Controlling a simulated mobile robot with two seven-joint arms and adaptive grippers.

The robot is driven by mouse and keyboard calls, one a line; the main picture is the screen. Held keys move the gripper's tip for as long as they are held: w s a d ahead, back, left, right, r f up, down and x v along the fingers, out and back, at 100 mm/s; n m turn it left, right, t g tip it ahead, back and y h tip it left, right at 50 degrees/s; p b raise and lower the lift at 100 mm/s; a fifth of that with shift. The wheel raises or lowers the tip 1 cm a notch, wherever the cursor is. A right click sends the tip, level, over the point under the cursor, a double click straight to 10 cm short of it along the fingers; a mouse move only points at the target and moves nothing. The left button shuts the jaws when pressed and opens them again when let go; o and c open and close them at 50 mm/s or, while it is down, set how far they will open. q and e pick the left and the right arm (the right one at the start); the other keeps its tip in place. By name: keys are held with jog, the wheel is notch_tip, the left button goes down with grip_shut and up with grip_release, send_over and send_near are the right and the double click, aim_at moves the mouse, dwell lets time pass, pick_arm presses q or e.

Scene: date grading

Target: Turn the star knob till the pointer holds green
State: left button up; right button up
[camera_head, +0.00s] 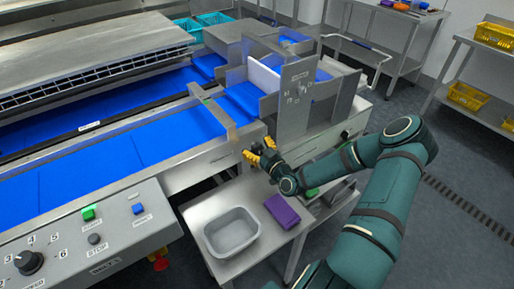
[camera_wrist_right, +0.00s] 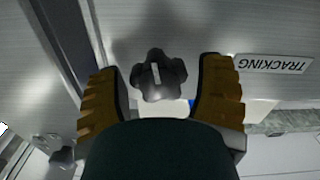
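The dark star knob (camera_wrist_right: 158,76) with a pale line on its face is on a metal panel in the right wrist view. My right gripper (camera_head: 258,149) is open at the side of the conveyor frame. Its two yellow ribbed fingers stand left and right of the knob, with a gap visible on each side. In the head view the knob is hidden by the gripper. A small yellow-green mark (camera_head: 206,98) shows on the bar across the blue belt; I cannot make out a pointer there. My left gripper is not in view.
A TRACKING label (camera_wrist_right: 273,64) is beside the knob. Below my right arm, a side table holds a grey tub (camera_head: 231,232) and a purple cloth (camera_head: 282,211). A control box (camera_head: 110,240) with buttons and a dial is at the lower left. An upright metal plate (camera_head: 295,115) stands behind the gripper.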

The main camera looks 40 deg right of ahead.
jog(key=c, duration=0.8)
jog(key=shift+m+b, duration=0.3)
jog(key=shift+m, duration=1.7)
jog(key=shift+d, duration=0.1)
jog(key=o, duration=1.2)
jog(key=shift+s, duration=0.15)
jog(key=s, duration=0.4)
jog(key=s+a, duration=0.1)
jog(key=s, duration=0.6)
jog(key=shift+s+a, duration=0.2)
jog(key=shift+s, duration=0.15)
